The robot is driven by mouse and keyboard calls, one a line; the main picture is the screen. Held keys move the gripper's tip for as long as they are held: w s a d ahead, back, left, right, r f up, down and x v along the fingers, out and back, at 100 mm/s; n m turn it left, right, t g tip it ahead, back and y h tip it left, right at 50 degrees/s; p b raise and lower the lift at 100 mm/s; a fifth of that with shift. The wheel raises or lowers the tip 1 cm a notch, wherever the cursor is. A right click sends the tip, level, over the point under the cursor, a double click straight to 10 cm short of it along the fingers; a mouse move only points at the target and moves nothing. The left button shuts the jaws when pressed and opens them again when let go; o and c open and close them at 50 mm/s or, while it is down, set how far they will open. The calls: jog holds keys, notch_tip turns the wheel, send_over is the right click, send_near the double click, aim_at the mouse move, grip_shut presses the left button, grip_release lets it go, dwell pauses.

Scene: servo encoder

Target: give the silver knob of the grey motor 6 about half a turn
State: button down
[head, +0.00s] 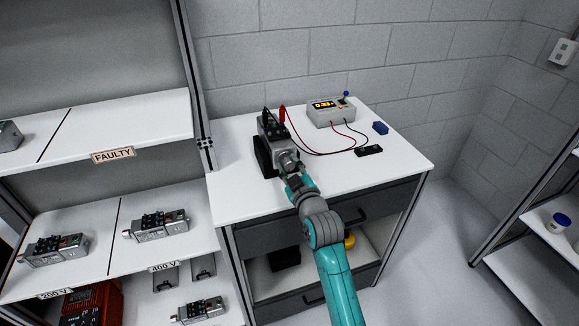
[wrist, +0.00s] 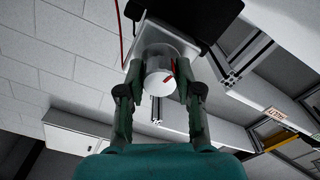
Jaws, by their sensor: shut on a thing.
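The grey motor (head: 272,136) stands in a black holder (head: 262,157) on the white bench, with a black and a red clip on its top. Its silver knob (wrist: 160,76) fills the middle of the wrist view and has a red mark on its front face. My gripper (wrist: 157,88) has one finger on each side of the knob and is shut on it. In the head view my gripper (head: 291,173) is at the motor's near end and covers part of the knob. The number on the motor cannot be read.
A grey meter (head: 331,113) with a lit yellow display stands at the back of the bench (head: 397,158), wired to the clips. A black block (head: 368,150) and a blue block (head: 380,128) lie to the right. Shelves at left hold several other motors (head: 158,225).

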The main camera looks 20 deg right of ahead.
jog(key=n, duration=1.1)
jog(key=shift+n, duration=0.4)
dwell(0.3)
jog(key=c, duration=0.8)
grip_release()
jog(key=shift+o, duration=0.2)
jog(key=shift+s, duration=0.1)
jog(key=s, duration=1.2)
jog(key=shift+d, duration=0.2)
